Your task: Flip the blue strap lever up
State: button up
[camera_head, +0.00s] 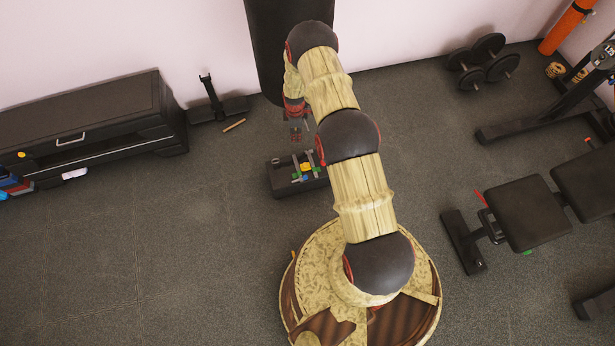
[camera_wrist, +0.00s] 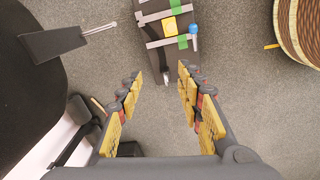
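A dark box (camera_wrist: 178,62) with grey straps across it lies on the floor at the top of the wrist view. A small blue piece (camera_wrist: 193,28), which looks like the blue strap lever, sits at the right end of a strap. Whether it is up or down is hard to tell. A yellow block (camera_wrist: 169,26) and green pieces (camera_wrist: 182,41) lie beside it. The box (camera_head: 283,185) also shows in the head view, partly behind my arm. My gripper (camera_wrist: 160,71) is open and empty, with its fingertips apart from the blue piece.
A black punching bag (camera_head: 264,45) stands behind my arm in the head view. A low cabinet (camera_head: 95,115) is on the left, a weight bench (camera_head: 528,212) on the right, dumbbells (camera_head: 483,62) at the back right.

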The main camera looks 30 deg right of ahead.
aim_at(308, 177)
jog(key=s+f, duration=0.3)
jog(key=f, duration=0.3)
jog(key=s+f+n, duration=0.1)
jog(key=s+f, duration=0.1)
jog(key=f, duration=0.5)
jog(key=s+f+n, duration=0.1)
jog(key=s+f, duration=0.2)
jog(key=f, duration=0.4)
jog(key=shift+s+d+f+g+b, duration=0.2)
jog(key=shift+s+d+g+b, duration=0.1)
jog(key=shift+g+b, duration=0.1)
notch_tip(308, 177, down, 8)
jog(key=b, duration=0.3)
jog(key=shift+s, duration=0.15)
jog(key=c, duration=0.3)
grip_shut()
